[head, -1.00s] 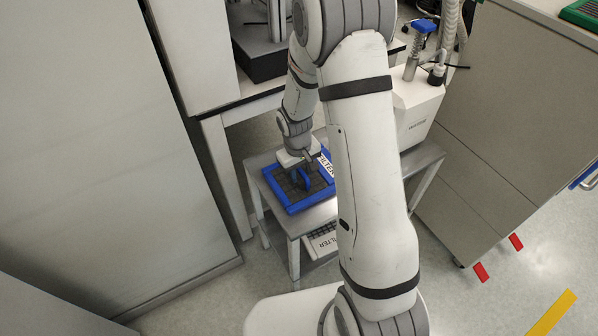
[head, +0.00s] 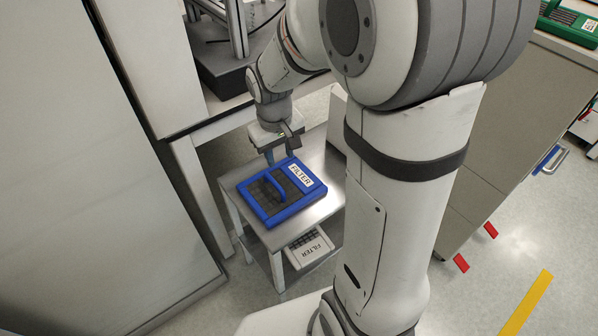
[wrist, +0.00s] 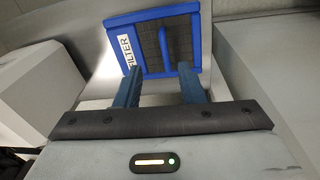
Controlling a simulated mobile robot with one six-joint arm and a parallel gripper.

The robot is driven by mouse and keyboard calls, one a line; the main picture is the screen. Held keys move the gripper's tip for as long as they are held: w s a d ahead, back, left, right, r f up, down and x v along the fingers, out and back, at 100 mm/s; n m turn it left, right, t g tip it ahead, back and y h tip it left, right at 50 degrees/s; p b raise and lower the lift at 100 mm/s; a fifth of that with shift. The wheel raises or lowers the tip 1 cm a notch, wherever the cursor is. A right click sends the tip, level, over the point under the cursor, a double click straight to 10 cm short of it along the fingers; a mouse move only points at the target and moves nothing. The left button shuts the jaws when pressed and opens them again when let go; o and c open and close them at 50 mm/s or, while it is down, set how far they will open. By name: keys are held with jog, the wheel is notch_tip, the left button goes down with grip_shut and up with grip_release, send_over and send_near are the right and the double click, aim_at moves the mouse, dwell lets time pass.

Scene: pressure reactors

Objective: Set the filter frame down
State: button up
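A blue filter frame (head: 274,193) with a dark mesh, a raised blue handle and a white FILTER label lies flat on the top of a small metal table (head: 326,163). My gripper (head: 279,158) is just behind the frame and above the table, apart from the handle. In the wrist view the filter frame (wrist: 158,45) shows beyond the fingertips, with its handle standing free. The two blue fingers of my gripper (wrist: 160,82) are spread wide with nothing between them.
A tall grey cabinet (head: 80,170) stands at the left. A bench with dark equipment (head: 222,75) is behind. A grey cabinet (head: 500,150) stands at the right. My arm hides part of the table's right side.

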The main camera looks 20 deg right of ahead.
jog(key=s+r+m, duration=0.1)
jog(key=s+r, duration=0.2)
jog(key=s, duration=0.4)
jog(key=s+d+r+m+t, duration=0.1)
jog(key=s+r, duration=0.3)
jog(key=s, duration=0.3)
jog(key=shift+s+r+y, duration=0.2)
jog(key=shift+y, duration=0.2)
jog(key=shift+d, duration=0.1)
